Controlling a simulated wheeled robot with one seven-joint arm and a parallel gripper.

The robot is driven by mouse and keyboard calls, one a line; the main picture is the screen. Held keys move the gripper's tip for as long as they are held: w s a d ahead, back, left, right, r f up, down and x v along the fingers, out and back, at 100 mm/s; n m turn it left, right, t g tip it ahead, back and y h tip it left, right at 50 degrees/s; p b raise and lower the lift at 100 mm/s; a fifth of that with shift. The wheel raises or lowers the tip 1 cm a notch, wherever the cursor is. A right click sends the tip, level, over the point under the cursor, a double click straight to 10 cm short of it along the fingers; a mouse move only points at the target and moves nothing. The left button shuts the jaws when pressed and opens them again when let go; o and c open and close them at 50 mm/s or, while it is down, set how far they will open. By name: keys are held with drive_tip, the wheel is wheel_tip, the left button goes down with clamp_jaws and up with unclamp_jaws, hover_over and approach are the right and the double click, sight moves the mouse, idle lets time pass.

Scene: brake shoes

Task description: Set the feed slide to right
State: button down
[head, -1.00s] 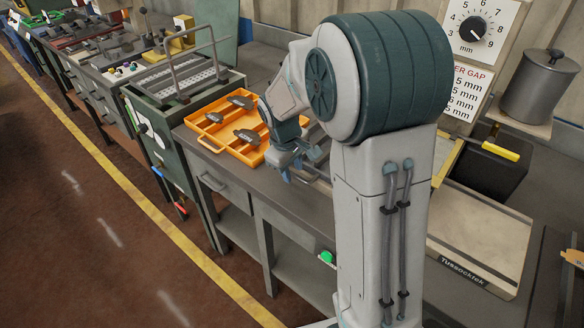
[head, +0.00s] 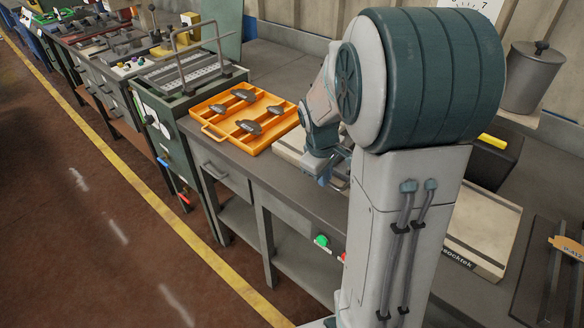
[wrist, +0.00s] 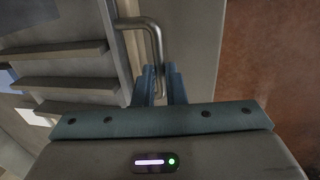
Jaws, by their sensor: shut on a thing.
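A bent metal handle (wrist: 152,38), which looks like the feed slide's, rises from a grey surface in the wrist view. Its lower end runs down between the fingers of my gripper (wrist: 164,84), which is shut on it. In the head view my gripper (head: 328,176) is low at the front edge of the bench, right of the orange tray. There the handle is too small and too covered by my arm to make out. A pale plate (head: 287,147) shows between the tray and my arm; its right part is hidden.
The orange tray (head: 208,128) holds several dark brake shoes. A green button (head: 321,241) is on the bench front below my gripper. In the wrist view, stepped ridges (wrist: 65,52) lie left of the handle and brown floor (wrist: 278,50) shows at right.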

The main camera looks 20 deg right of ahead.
sight(336, 187)
drive_tip(key=s+d, duration=0.2)
drive_tip(key=s, duration=0.1)
drive_tip(key=shift+s, duration=0.1)
drive_tip(key=c, duration=1.5)
unclamp_jaws()
drive_tip(key=v, duration=1.4)
drive_tip(key=shift+p, duration=0.3)
